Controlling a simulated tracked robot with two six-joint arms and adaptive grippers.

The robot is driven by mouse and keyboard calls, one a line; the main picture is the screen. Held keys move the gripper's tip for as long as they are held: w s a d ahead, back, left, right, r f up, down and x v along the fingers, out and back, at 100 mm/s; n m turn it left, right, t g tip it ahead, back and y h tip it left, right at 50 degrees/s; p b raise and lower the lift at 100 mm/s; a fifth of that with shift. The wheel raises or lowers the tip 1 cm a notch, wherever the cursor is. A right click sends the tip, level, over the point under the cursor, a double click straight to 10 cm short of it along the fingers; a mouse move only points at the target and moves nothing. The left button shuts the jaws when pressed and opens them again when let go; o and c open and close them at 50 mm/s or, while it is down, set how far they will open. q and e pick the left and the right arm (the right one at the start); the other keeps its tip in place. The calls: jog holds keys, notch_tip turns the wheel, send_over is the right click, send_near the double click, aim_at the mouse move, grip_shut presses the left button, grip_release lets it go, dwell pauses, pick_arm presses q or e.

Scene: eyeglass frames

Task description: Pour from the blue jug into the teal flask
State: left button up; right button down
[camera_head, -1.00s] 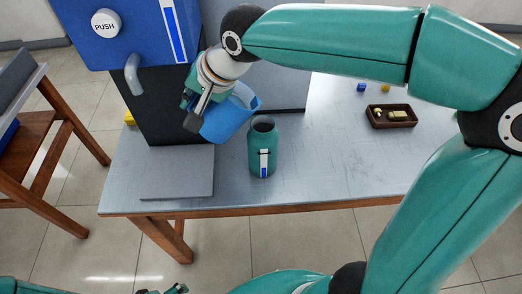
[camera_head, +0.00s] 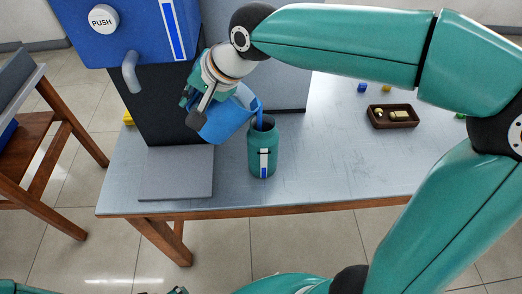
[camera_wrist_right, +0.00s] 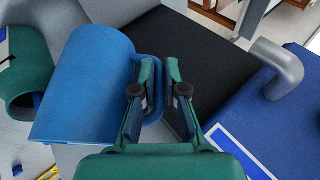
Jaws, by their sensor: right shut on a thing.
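The blue jug (camera_head: 226,118) is tilted, its lip over the mouth of the teal flask (camera_head: 262,155). The flask stands upright on the table. My right gripper (camera_head: 197,108) is shut on the jug's handle. In the right wrist view, the jug (camera_wrist_right: 80,85) lies left of the fingers (camera_wrist_right: 158,95), which clasp its handle, and the flask (camera_wrist_right: 28,75) shows at the left edge. My left gripper (camera_head: 178,290) barely shows at the bottom edge; its jaws cannot be made out.
A blue dispenser (camera_head: 125,40) with a PUSH button and grey spout stands just left of the jug, above a grey base plate (camera_head: 176,175). A brown tray (camera_head: 392,117) with small items sits right on the table (camera_head: 330,160). The table between flask and tray is clear.

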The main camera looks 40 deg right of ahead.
jog(key=shift+d+r+b, duration=0.1)
jog(key=shift+b, duration=0.4)
dwell(0.4)
jog(key=shift+d+t+y+b, duration=0.15)
jog(key=shift+t+y+b, duration=0.2)
jog(key=shift+b, duration=0.25)
jog(key=shift+s, duration=0.1)
jog(key=shift+y+b, duration=0.25)
jog(key=shift+b, duration=0.4)
jog(key=shift+d, duration=0.1)
jog(key=shift+r, duration=0.1)
